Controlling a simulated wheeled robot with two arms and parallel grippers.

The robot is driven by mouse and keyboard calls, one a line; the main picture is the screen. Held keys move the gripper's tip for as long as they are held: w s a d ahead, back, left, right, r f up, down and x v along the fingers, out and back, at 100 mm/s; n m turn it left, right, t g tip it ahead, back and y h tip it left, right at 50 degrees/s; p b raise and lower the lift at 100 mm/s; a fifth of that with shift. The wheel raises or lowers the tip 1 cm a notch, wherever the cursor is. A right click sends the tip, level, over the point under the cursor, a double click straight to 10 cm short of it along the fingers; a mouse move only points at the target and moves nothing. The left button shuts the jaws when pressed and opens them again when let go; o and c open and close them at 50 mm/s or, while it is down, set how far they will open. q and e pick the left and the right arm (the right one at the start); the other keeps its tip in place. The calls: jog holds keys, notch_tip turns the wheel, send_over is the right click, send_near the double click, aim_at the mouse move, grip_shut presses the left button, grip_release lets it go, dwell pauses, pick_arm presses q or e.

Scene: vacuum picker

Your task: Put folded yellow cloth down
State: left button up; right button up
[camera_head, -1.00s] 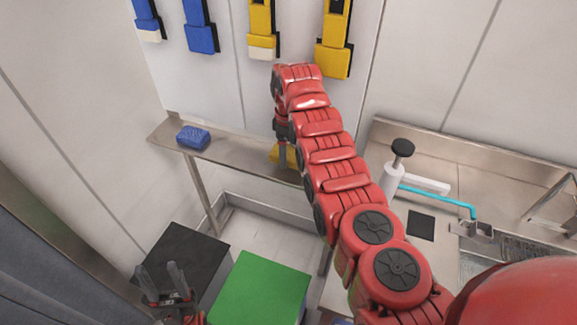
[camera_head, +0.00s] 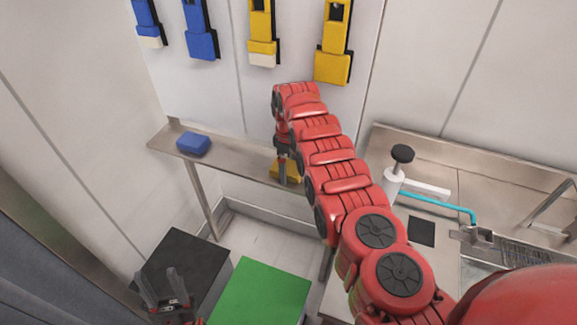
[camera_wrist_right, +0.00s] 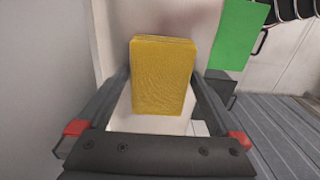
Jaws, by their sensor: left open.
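The folded yellow cloth (camera_head: 279,169) is at the right part of the narrow metal shelf (camera_head: 232,161), partly hidden by my right gripper. My right gripper (camera_head: 288,180) points down at it. In the right wrist view the cloth (camera_wrist_right: 163,75) fills the space between the fingers, and the fingertips meet its two sides. I cannot tell whether its underside touches the shelf. My left gripper (camera_head: 163,284) is open and empty at the lower left, in front of the black box.
A blue folded cloth (camera_head: 193,143) lies on the shelf's left part. Blue holders (camera_head: 200,30) and yellow holders (camera_head: 333,45) hang on the wall above. A black box (camera_head: 185,262) and a green box (camera_head: 262,292) stand below. A sink counter (camera_head: 480,185) with a white dispenser is right.

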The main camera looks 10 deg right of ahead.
aim_at(288, 166)
jog(key=shift+r, duration=0.2)
jog(key=shift+r+p, duration=0.4)
jog(key=shift+r, duration=0.15)
notch_tip(288, 166, up, 11)
jog(key=b, duration=0.1)
jog(key=shift+f, duration=0.15)
